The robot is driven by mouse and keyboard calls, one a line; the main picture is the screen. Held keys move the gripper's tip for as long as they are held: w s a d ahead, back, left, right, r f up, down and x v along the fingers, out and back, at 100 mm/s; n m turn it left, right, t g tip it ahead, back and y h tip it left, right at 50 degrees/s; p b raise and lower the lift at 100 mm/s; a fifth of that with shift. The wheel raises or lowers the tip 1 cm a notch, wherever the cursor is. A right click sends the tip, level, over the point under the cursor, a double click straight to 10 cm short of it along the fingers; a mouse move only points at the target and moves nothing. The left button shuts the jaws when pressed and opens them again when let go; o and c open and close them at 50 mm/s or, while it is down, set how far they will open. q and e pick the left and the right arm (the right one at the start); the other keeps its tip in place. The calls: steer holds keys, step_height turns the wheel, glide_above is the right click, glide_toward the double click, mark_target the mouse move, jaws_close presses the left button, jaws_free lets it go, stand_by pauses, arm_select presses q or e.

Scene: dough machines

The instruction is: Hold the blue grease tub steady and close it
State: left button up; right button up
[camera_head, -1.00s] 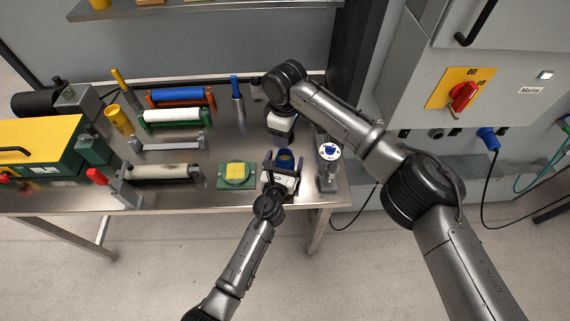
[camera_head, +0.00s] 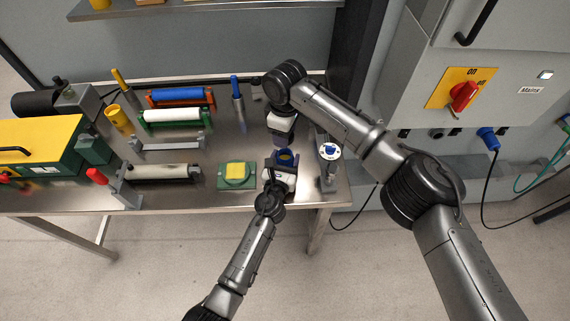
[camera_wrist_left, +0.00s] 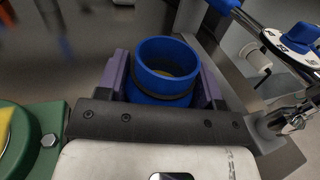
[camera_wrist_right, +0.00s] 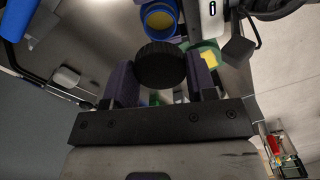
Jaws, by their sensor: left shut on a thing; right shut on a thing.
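The blue grease tub (camera_head: 287,158) stands upright near the right end of the steel table. It is open at the top, with yellowish grease visible inside in the left wrist view (camera_wrist_left: 166,68). My left gripper (camera_head: 285,163) is shut on the tub, with a purple finger on each side. My right gripper (camera_head: 283,140) is behind the tub in the head view, shut on a round black ribbed lid (camera_wrist_right: 160,66). The lid is apart from the tub, which also shows in the right wrist view (camera_wrist_right: 160,18). The lid is hard to make out in the head view.
A green block with a yellow top (camera_head: 237,174) lies left of the tub. A stand with a white-and-blue dial (camera_head: 329,151) is close on the right. Rollers (camera_head: 174,117) and a green machine (camera_head: 42,150) fill the table's left side. The front table edge is near.

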arm_select(q)
steer(key=c, duration=0.5)
arm_select(e)
glide_above(286, 151)
steer(key=s, duration=0.2)
steer(key=shift+f, duration=2.5)
steer(key=shift+f, duration=0.2)
steer(key=shift+w+f, duration=0.1)
steer(key=shift+f, duration=0.6)
steer(key=shift+f, duration=0.55)
arm_select(q)
jaws_close()
arm_select(e)
steer(key=o, duration=0.9)
